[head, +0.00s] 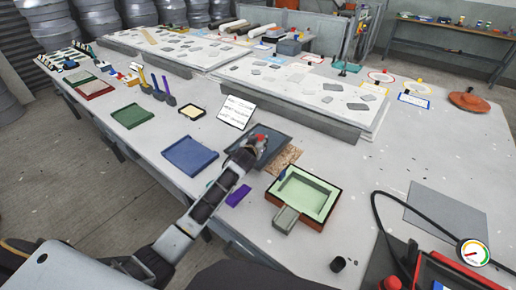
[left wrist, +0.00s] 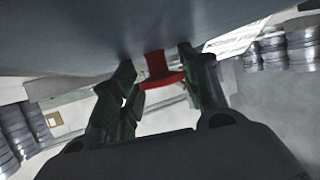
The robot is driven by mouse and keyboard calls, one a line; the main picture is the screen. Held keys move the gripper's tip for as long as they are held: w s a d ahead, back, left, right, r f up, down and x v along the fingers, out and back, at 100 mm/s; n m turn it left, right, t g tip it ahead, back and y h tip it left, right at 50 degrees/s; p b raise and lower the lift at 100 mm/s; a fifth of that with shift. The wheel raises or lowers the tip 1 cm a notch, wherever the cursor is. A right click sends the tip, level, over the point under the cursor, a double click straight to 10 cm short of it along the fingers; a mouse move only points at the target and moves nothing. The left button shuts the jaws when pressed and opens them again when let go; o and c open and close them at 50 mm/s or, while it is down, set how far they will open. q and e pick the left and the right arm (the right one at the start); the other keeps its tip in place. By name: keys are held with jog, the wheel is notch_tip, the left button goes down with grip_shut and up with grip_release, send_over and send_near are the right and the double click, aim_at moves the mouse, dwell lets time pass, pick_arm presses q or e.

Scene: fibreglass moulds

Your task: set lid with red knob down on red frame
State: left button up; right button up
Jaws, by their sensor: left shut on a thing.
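The lid is a dark blue-grey rectangular panel (head: 278,146) near the middle of the head view, and its grey face (left wrist: 75,35) fills the top of the left wrist view. Its red knob (head: 261,138) also shows in the left wrist view (left wrist: 156,66). My left gripper (head: 254,143) is shut on the knob, with one finger on each side of it. I cannot tell how high the lid is above the table. A thin red outline (head: 382,71) lies on the bench at the upper right. My right gripper is not in view.
A green mould (head: 308,180) in a dark-edged box stands right of the lid, with cork-like board (head: 284,160) beside it. A white sign (head: 236,111) stands behind the lid. A blue tray (head: 190,155) and purple block (head: 238,195) are nearby. A black hose (head: 385,210) curves at right.

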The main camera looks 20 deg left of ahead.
pick_arm(q)
jog(key=shift+f, duration=1.8)
jog(key=shift+f, duration=0.1)
jog(key=o, duration=1.3)
jog(key=shift+v, duration=5.9)
jog(key=shift+s, duration=0.15)
jog(key=shift+o, duration=0.5)
